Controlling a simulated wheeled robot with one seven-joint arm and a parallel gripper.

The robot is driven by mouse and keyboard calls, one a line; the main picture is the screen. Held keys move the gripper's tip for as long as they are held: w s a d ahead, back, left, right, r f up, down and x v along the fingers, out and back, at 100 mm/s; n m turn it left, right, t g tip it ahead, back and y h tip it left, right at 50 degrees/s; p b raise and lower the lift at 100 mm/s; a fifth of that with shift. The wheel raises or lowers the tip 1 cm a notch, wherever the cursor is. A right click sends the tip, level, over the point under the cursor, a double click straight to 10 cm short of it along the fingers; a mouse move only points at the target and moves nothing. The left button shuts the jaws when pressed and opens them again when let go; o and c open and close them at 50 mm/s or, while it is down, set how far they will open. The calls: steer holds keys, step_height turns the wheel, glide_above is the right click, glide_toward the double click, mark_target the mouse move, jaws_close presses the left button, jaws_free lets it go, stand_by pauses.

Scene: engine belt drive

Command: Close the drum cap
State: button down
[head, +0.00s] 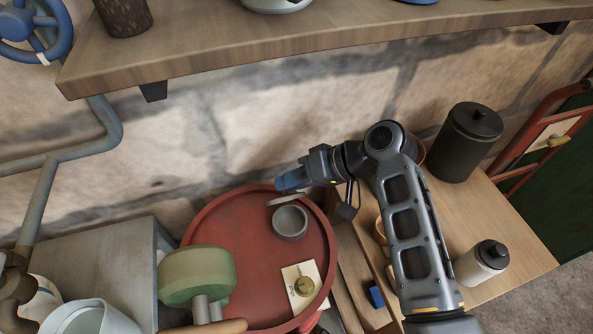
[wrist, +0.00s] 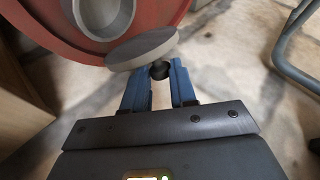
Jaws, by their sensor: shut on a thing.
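The red drum (head: 235,225) stands below the shelf, with a round grey opening (head: 290,222) on its top. The grey disc-shaped drum cap (head: 284,200) is raised and tilted at the far side of the opening. My gripper (head: 287,182) has blue fingers and is at the cap's outer edge. In the wrist view my gripper (wrist: 158,80) has its fingers on either side of a small dark knob (wrist: 160,69) at the cap's edge.
A tag with a brass knob (head: 303,285) lies on the drum top. A green mushroom-shaped object (head: 197,275) stands at its left front. A wooden shelf (head: 300,40) overhangs behind. A black canister (head: 465,142) and a white bottle (head: 482,262) stand on the right table.

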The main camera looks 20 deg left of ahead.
steer(key=shift+s+d+f+n+t+y+b, duration=0.25)
steer(key=shift+s+d+n+t+y+b, duration=0.15)
steer(key=shift+s+t+y+b, duration=0.3)
steer(key=s+d+f+n+t+y+b, duration=0.1)
steer(key=b, duration=0.3)
steer(key=shift+s+f, duration=0.1)
steer(key=s+d+f+n+t+y+b, duration=0.1)
steer(key=y+b, duration=0.1)
steer(key=b, duration=0.3)
steer(key=shift+s+n, duration=0.15)
steer(key=shift+n, duration=0.25)
steer(key=b, duration=0.1)
steer(key=y+b, duration=0.1)
steer(key=b, duration=0.1)
steer(key=shift+s+d+f+n, duration=0.2)
steer(key=shift+s+d+n, duration=0.05)
steer(key=shift+s+n, duration=0.15)
steer(key=shift+r, duration=0.1)
steer(key=c, duration=1.2)
jaws_free()
steer(key=o, duration=0.3)
steer(key=shift+d+t+b, duration=0.15)
steer(key=shift+t+b, duration=0.15)
steer(key=shift+t, duration=0.1)
